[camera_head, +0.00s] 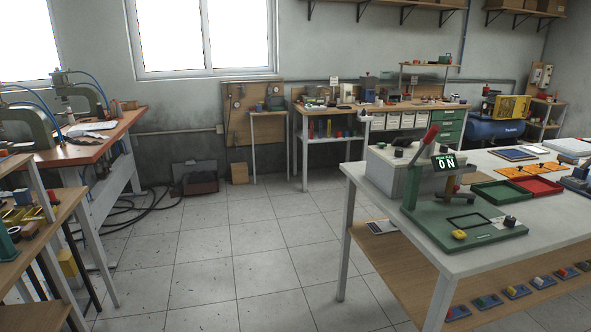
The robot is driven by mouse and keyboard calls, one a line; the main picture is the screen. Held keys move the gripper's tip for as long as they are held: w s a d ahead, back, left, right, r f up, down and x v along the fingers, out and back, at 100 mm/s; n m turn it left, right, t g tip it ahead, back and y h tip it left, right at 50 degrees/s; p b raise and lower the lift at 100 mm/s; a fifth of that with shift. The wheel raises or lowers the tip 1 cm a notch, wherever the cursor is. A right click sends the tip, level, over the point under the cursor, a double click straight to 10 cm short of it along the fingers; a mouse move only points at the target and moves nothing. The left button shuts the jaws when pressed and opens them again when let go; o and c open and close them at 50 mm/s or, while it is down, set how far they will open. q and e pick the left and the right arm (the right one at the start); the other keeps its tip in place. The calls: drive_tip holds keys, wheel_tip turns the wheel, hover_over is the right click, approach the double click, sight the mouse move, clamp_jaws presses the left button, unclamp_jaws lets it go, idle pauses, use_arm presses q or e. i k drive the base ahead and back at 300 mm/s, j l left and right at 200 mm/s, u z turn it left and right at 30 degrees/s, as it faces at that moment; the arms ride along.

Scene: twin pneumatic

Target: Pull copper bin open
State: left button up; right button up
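I cannot make out which thing is the copper bin; no label for it is legible at this distance. A row of small pale bins (407,121) hangs under the top of the back workbench (335,110), and they look shut. A green drawer cabinet (449,130) stands at the right end of that bench, its drawers seemingly shut. Neither of my grippers is in view, and all of these things are far across the room.
A white table (462,262) with a green lever press (465,235), a red tray (533,186) and a lower shelf fills the right. Benches (85,145) with presses stand at the left, with dark hoses (140,212) on the floor. The tiled floor (235,250) between is clear.

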sight(376, 120)
drive_tip(key=i+u, duration=0.4)
drive_tip(key=i, duration=1.6)
drive_tip(key=i+z, duration=0.1)
drive_tip(key=i, duration=0.9)
drive_tip(key=i+j+z, duration=0.1)
drive_tip(key=i, duration=0.95)
drive_tip(key=i+l+z, duration=0.15)
drive_tip(key=i+z, duration=0.2)
drive_tip(key=i, duration=0.3)
drive_tip(key=i+z, duration=0.35)
drive_tip(key=i, duration=0.3)
drive_tip(key=i+j+z, duration=0.2)
drive_tip(key=i+z, duration=0.15)
drive_tip(key=i, duration=0.3)
